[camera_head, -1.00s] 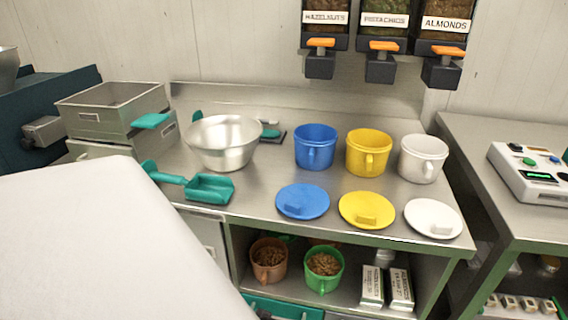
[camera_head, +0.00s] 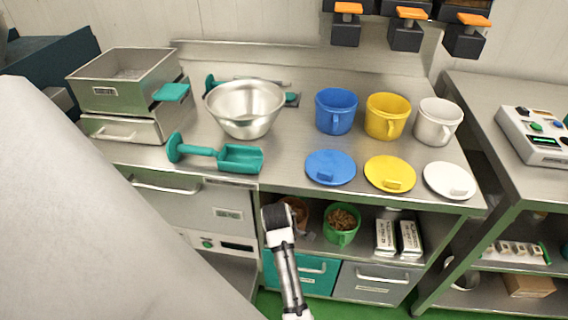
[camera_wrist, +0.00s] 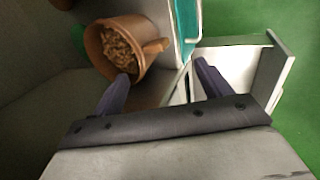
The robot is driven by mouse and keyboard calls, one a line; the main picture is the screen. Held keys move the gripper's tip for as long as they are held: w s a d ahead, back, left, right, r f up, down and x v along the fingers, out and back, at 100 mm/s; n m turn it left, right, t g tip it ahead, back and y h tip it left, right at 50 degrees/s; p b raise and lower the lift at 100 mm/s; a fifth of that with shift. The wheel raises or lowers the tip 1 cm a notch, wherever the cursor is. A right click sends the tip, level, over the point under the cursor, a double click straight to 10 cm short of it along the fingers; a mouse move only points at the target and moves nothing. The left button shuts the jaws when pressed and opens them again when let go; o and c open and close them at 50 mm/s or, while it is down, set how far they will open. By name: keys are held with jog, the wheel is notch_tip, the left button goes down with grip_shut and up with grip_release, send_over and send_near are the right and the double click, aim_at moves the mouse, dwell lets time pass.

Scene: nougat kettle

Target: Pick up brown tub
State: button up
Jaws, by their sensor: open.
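The brown tub (camera_head: 298,207) stands on the shelf under the counter, mostly hidden behind my gripper in the head view. In the wrist view the brown tub (camera_wrist: 94,43) is at the upper left, filled with brown pieces, its handle pointing right. My gripper (camera_wrist: 162,72) is open and empty, its two fingers apart. The tub lies ahead of the fingers, nearer the left one, and is not between them. In the head view my gripper (camera_head: 275,212) is in front of the shelf opening.
A green tub (camera_head: 341,225) stands right of the brown one, with cartons (camera_head: 398,238) further right. A teal drawer (camera_head: 312,272) sits below the shelf. The counter edge (camera_head: 380,203) overhangs the shelf. Blue, yellow and white tubs stand on the counter.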

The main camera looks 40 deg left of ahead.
jog(key=x, duration=0.7)
jog(key=shift+w+f, duration=0.2)
jog(key=shift+w, duration=0.15)
jog(key=shift+w+p+x, duration=0.2)
jog(key=shift+p+x, duration=0.25)
jog(key=shift+x, duration=1.65)
jog(key=shift+r, duration=0.1)
jog(key=c, duration=1.5)
jog(key=shift+r, duration=0.1)
jog(key=shift+c, duration=0.4)
grip_shut()
